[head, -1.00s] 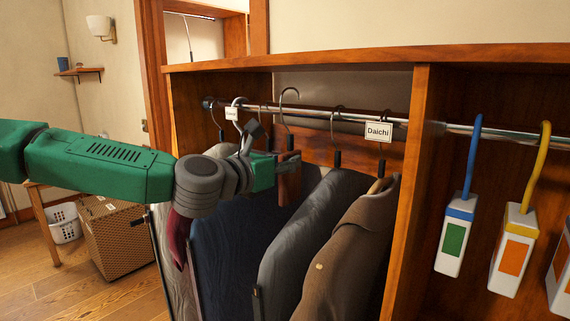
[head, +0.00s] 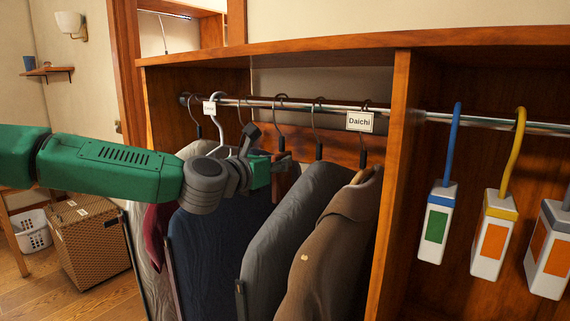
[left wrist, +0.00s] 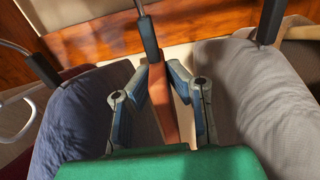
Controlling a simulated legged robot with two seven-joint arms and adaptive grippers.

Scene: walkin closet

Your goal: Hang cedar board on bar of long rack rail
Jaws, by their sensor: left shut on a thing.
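The cedar board (head: 284,184) is a narrow reddish-brown slat with a dark stem and a metal hook on top. My left gripper (head: 277,170) is shut on it, among the hanging clothes. In the left wrist view the board (left wrist: 165,108) stands edge-on between the fingers (left wrist: 162,82), under its black stem. The bar of the long rack rail (head: 300,106) runs left to right under the shelf. The board's hook appears to loop over the bar, level with the neighbouring hooks; contact cannot be told. My right gripper is not in view.
A dark blue garment (head: 220,250) hangs left of the board and a grey one (head: 290,225) close on its right, then a brown coat (head: 330,245). A tag reading Daichi (head: 360,121) is on the bar. A wooden upright (head: 392,180) divides off the right bay.

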